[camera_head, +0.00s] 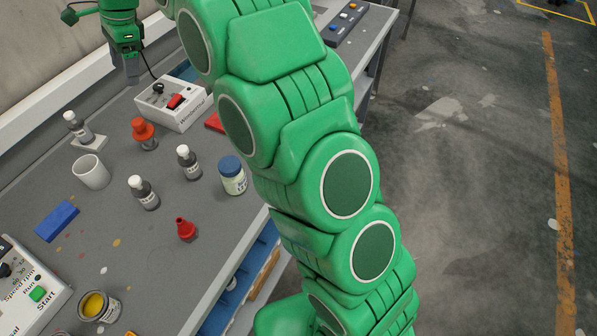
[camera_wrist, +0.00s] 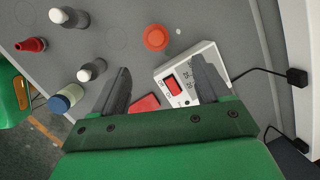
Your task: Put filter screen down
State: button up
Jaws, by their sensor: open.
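I cannot make out a filter screen in either view. My gripper (camera_wrist: 160,64) is open in the wrist view, its two dark fingers apart with nothing held between them. It hangs over the bench, and a white control box (camera_wrist: 205,62) with a red switch shows below and partly behind the right finger. In the head view my gripper (camera_head: 131,72) is at the top left, pointing down, above and left of the same control box (camera_head: 174,106). A flat red object (camera_wrist: 145,103) lies beside the box, partly hidden; in the head view my arm covers part of it.
The grey bench (camera_head: 110,225) holds small bottles (camera_head: 188,162), a white cup (camera_head: 91,172), a blue-lidded jar (camera_head: 232,175), an orange-red knobbed item (camera_head: 144,133), a red nozzle (camera_head: 186,229), a blue block (camera_head: 57,221) and an open yellow tin (camera_head: 98,306). A wall stands behind.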

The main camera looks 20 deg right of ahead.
jog(key=s+d+n+g+h, duration=0.15)
jog(key=s+d+n, duration=0.75)
jog(key=s+d, duration=1.9)
jog(key=s+d+f+n+h, duration=0.1)
jog(key=s+d+f+n, duration=0.1)
jog(key=s, duration=0.6)
jog(key=s+d+f+n, duration=0.2)
jog(key=s+d, duration=0.1)
jog(key=s, duration=0.6)
jog(key=shift+f+h, duration=0.2)
jog(key=shift+h, duration=0.15)
